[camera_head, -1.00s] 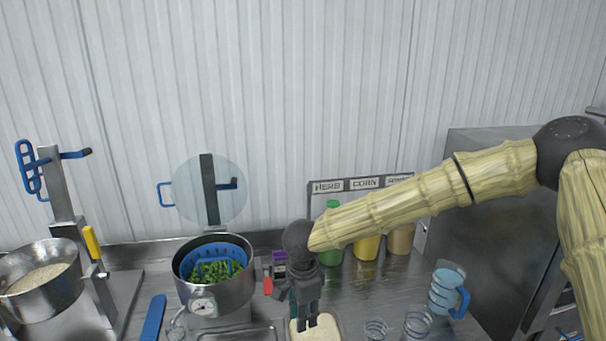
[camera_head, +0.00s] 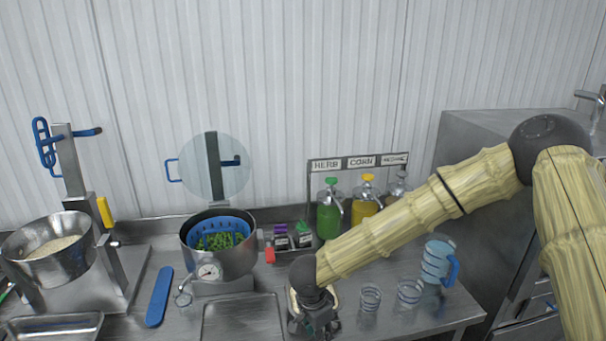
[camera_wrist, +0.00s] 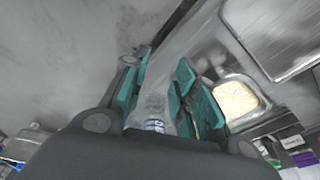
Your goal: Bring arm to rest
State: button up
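My arm reaches in from the right in the head view, over the counter (camera_head: 385,280). My gripper (camera_head: 320,333) is low in the picture, over the front of the counter and partly cut by the lower edge. In the wrist view, the teal finger pads of my gripper (camera_wrist: 158,95) stand apart, with the grey counter and a small glass showing through the gap. Nothing is seen held. A container of rice (camera_wrist: 238,100) is beside the fingers in the wrist view; in the head view my gripper mostly hides it.
A steel pot (camera_head: 232,264) with a blue basket of greens, a blue-handled utensil (camera_head: 159,297) and an empty tray (camera_head: 240,320) are to the left. Two glasses (camera_head: 370,298) and a blue jug (camera_head: 437,262) stand right. Pump bottles (camera_head: 328,215) are behind the arm.

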jog(key=s+d+f+n+b, duration=0.35)
jog(key=s+f, duration=0.35)
jog(key=f, duration=0.3)
jog(key=s+d+f+n+t+b, duration=0.1)
jog(key=s+d+f+n+b, duration=0.15)
jog(key=s+d+f, duration=0.55)
jog(key=s+d+f+n+b, duration=0.25)
jog(key=s+f, duration=0.25)
jog(key=f, duration=0.7)
jog(key=s+d+f+n+g+b, duration=0.1)
jog(key=s+d+b, duration=0.1)
jog(key=s, duration=0.4)
jog(key=s+d+f+n+g+y+b, duration=0.1)
jog(key=s+d+f, duration=0.1)
jog(key=s, duration=0.4)
jog(key=shift+s+d+f+y+b, duration=0.2)
jog(key=shift+d+f+y+b, duration=0.1)
jog(key=shift+b, duration=0.1)
